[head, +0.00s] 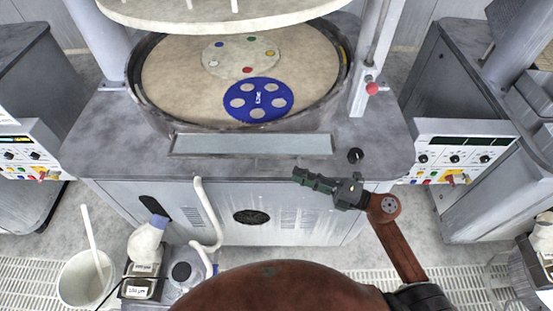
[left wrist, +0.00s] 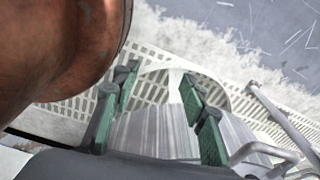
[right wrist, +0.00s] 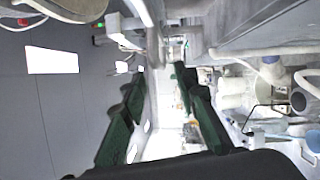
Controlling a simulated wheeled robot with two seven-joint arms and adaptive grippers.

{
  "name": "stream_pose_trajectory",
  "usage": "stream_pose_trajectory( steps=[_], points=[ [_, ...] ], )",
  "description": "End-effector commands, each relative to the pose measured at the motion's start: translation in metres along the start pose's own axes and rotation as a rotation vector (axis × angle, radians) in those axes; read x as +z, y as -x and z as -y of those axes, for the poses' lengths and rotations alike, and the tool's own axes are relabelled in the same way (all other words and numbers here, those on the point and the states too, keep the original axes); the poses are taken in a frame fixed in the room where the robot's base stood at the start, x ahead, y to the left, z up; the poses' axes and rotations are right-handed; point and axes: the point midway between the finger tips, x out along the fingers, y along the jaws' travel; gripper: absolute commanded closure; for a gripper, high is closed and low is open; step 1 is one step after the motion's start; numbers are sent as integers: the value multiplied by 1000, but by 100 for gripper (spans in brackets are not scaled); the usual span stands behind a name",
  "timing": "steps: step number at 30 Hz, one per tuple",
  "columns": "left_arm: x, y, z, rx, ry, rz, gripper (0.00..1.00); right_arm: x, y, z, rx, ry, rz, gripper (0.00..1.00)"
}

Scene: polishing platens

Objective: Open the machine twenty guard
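The polishing machine (head: 100,140) in front of me has a wide round basin with a tan platen (head: 175,75). A blue disc with pale holes (head: 258,116) and a pale disc with coloured dots (head: 225,58) lie on the platen. A large pale upper disc (head: 200,14) hangs above. A red knob (head: 372,88) sits on the post at the basin's right. I cannot tell which part is the guard, and I read no machine number. My right gripper (head: 298,176) is before the machine's front edge; its fingers are apart and empty in the right wrist view (right wrist: 158,78). My left gripper (left wrist: 158,80) is open and empty, outside the head view.
A black knob (head: 355,155) stands on the front ledge, near my right gripper. Control panels (head: 462,150) flank the machine. A white bucket (head: 86,278), a small cart with containers (head: 140,288) and a pale hose (head: 205,215) are at the lower left. Grating (head: 475,285) covers part of the floor.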

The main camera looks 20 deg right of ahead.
Motion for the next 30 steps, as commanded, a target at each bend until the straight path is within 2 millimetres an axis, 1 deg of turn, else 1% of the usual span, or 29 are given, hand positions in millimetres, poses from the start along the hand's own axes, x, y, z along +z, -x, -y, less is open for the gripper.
stream_pose_trajectory(
  steps=[1, 3, 8, 11, 15, 21, 26, 30],
  points=[
    [6, 2, -1, 1, 2, 8, 60, 0, -5, -2, 3, 0, -1, 73],
    [13, 4, -1, 1, 3, 17, 60, 1, -14, -2, 3, 1, 0, 73],
    [25, 10, -2, 2, 6, 32, 60, 1, -40, -3, 5, 0, 0, 73],
    [24, 12, -2, 2, 6, 31, 60, 1, -55, -2, 3, 0, 1, 73],
    [15, 13, -1, 1, 4, 20, 60, 0, -69, -2, 3, 0, 0, 73],
    [1, 13, 0, 0, 2, 1, 60, 0, -75, 0, 0, -1, 1, 73],
    [1, 13, 0, 0, 2, 1, 60, 0, -74, 0, 0, -1, 1, 73],
    [4, 13, 0, 0, 2, 5, 60, 0, -74, 0, 0, -1, 1, 82]
  ],
)
